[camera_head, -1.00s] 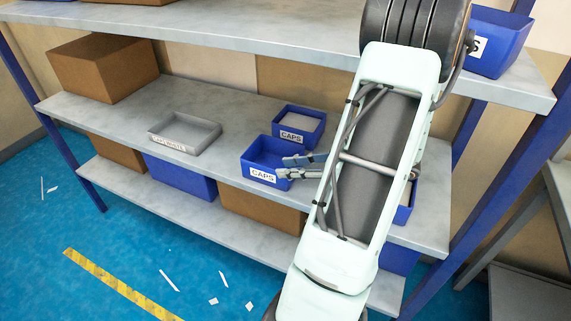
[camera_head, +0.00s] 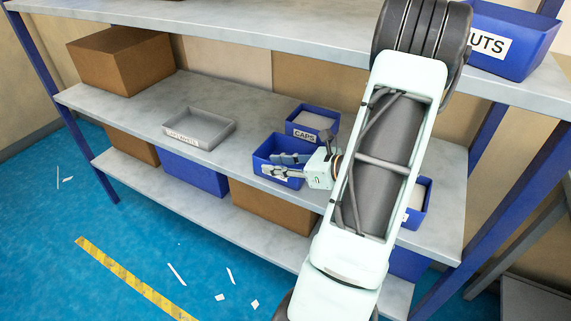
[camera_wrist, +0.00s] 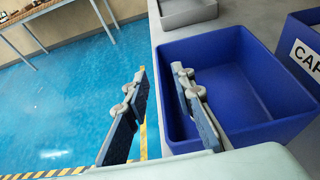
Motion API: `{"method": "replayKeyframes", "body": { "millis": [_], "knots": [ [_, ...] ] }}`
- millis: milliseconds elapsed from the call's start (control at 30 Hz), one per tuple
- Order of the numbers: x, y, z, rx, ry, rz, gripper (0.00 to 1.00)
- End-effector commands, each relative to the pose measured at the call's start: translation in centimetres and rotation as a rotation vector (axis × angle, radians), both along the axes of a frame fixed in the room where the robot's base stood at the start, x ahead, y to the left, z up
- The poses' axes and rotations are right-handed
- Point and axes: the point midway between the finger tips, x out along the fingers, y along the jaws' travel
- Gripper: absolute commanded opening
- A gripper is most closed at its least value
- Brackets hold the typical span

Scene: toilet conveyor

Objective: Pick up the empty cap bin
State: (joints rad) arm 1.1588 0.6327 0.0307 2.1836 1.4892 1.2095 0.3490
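The empty blue cap bin (camera_head: 260,163) stands at the front edge of the middle shelf, with a CAPS label on its front; the wrist view shows its bare inside (camera_wrist: 250,80). My gripper (camera_head: 270,164) is open at this bin, reaching in from the right. In the wrist view, my gripper (camera_wrist: 158,70) has one finger over the inside of the bin and the other outside, over the floor. The bin's near wall lies between them, and I see no grip on it. A second CAPS bin (camera_head: 292,128), with pale contents, stands just behind.
A grey tray (camera_head: 185,138) sits left on the same shelf; a cardboard box (camera_head: 122,60) is farther left. The upper shelf (camera_head: 250,35) runs above. A blue bin (camera_head: 424,190) is partly hidden behind my arm. The shelf between tray and cap bin is clear.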

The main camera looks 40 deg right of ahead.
Motion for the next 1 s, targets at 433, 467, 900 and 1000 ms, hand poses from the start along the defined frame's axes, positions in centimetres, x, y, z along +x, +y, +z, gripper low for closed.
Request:
{"method": "replayKeyframes", "body": {
  "millis": [433, 467, 900, 1000],
  "knots": [
    [0.57, 0.19, -0.21, -0.002, 0.0, -0.001, 0.09],
    [0.57, 0.19, -0.21, -0.002, 0.0, -0.001, 0.06],
    [0.58, 0.19, -0.15, -0.002, -0.001, 0.0, 0.0],
    [0.58, 0.17, -0.1, -0.002, -0.001, 0.0, 0.0]
  ]
}}
